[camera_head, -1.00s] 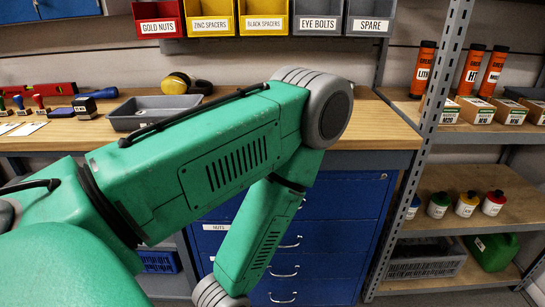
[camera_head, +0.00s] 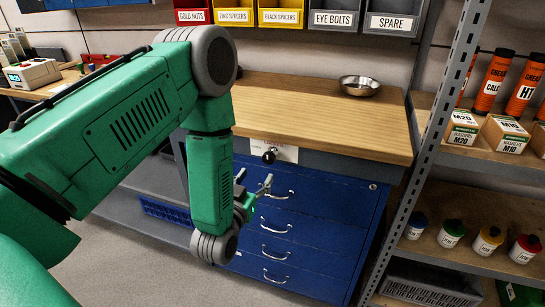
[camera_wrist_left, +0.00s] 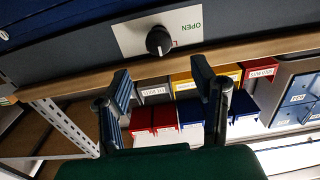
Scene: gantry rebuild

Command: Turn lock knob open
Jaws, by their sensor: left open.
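The black lock knob (camera_head: 269,156) sits on a white label plate (camera_head: 288,154) on the grey front edge of the workbench, above the blue drawers. The left wrist view shows the knob (camera_wrist_left: 159,41) close up, with green OPEN lettering to its right on the plate (camera_wrist_left: 187,20) and a red mark beside it. Which way the knob points is hard to tell. My left gripper (camera_head: 256,188) is below and slightly left of the knob. In the left wrist view its fingers (camera_wrist_left: 162,82) are spread apart and empty, with the knob just beyond the gap, not touched. My right gripper is not seen.
The wooden bench top (camera_head: 320,118) carries a metal bowl (camera_head: 359,85). Blue drawers (camera_head: 310,200) with projecting handles are near my left gripper. A metal shelf post (camera_head: 440,150) stands to the right. Bins (camera_head: 334,20) hang above the bench.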

